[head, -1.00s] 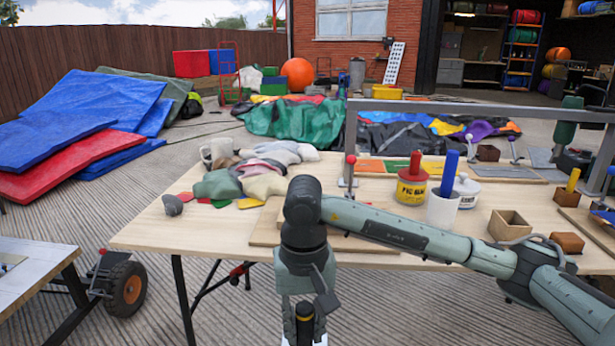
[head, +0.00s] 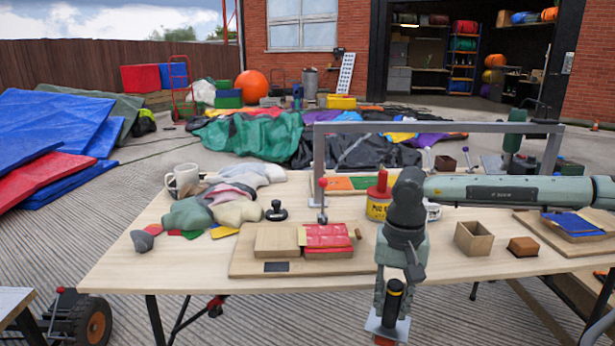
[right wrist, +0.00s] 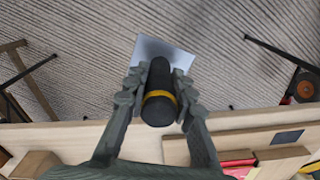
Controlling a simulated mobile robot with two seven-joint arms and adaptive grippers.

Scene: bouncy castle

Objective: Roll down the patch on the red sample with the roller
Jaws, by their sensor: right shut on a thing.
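My right gripper (head: 394,285) is shut on the black handle of a tool (right wrist: 159,91) with a yellow band. It hangs off the table's front edge, right of the red sample. A flat pale metal plate shows at the tool's lower end in the head view; I cannot tell whether this tool is the roller. The red sample (head: 328,252) lies on a wooden board at the table's middle, with a red piece on top that looks like the patch. The sample also shows at the lower edge of the right wrist view (right wrist: 238,156). My left gripper is not in view.
A wooden block (head: 276,240) sits left of the sample. A black-knobbed tool (head: 276,211), cloths (head: 205,212) and a mug (head: 184,180) stand farther left. A grey metal frame (head: 440,127) spans the back. An open wooden box (head: 473,238) is at right.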

